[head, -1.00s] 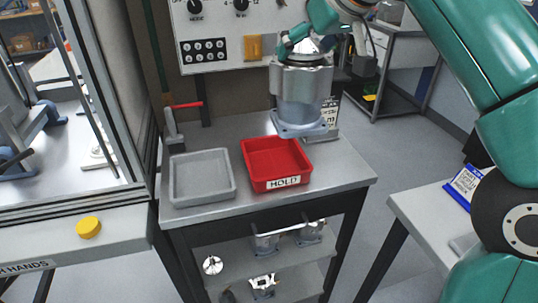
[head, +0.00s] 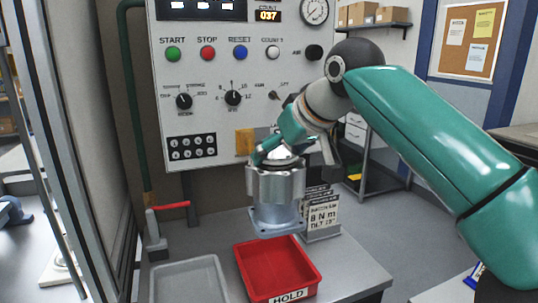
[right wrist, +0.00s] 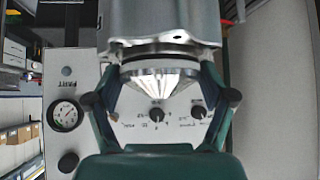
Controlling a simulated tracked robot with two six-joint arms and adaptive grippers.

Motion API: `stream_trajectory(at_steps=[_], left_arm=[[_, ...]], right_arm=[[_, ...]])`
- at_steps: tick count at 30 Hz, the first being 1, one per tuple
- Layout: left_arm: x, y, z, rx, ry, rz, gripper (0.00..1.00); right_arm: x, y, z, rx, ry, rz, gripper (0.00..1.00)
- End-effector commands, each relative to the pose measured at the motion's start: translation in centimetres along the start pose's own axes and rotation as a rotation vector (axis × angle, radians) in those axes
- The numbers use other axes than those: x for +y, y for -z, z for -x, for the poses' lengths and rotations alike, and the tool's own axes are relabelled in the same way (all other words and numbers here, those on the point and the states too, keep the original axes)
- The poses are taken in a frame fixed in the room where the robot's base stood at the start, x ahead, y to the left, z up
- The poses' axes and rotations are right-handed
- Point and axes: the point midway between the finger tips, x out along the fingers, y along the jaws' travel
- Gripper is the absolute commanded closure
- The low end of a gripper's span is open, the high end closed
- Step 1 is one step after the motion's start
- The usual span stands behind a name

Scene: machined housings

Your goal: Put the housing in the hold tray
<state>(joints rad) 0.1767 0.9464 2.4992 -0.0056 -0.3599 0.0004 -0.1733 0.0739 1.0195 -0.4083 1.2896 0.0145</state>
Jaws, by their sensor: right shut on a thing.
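The housing (head: 276,186) is a grey metal body with a square flange at its lower end, held upright in the head view. My right gripper (head: 279,157) is shut on its narrow top. In the right wrist view, my right gripper (right wrist: 165,88) has its fingers on either side of the shiny conical end of the housing (right wrist: 160,28). The red hold tray (head: 272,268), marked HOLD, is on the table and looks empty where it shows. The flange appears above the tray's back edge; the exact gap cannot be told. My left gripper is not in view.
An empty grey tray (head: 189,281) lies left of the red tray. A red-handled clamp (head: 157,232) stands behind it. A small sign (head: 323,213) stands at the right, close to the housing. A control panel (head: 215,100) rises behind the table (head: 345,268).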

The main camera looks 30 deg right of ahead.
Motion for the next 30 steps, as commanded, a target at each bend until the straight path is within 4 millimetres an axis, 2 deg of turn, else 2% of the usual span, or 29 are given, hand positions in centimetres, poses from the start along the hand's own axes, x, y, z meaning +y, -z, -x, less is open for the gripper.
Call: stream_trajectory(at_steps=[1, 3, 12, 18, 25, 30], left_arm=[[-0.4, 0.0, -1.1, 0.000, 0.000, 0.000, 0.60], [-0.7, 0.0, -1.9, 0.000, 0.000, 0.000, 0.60], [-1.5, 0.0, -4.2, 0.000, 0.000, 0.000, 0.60], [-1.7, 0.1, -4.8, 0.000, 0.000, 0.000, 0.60], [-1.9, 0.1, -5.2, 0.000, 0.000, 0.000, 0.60], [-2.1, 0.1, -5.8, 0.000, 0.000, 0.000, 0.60]], right_arm=[[0.1, -1.2, -1.1, 0.006, -0.001, -0.002, 0.88], [0.2, -2.4, -2.1, 0.006, -0.002, -0.004, 0.88], [0.3, -6.9, -6.6, 0.007, -0.003, -0.005, 0.88], [0.3, -8.5, -8.3, 0.009, -0.003, -0.005, 0.88], [0.2, -9.3, -9.2, 0.009, -0.002, -0.005, 0.88], [0.3, -10.8, -10.7, 0.007, -0.003, -0.005, 0.88]])
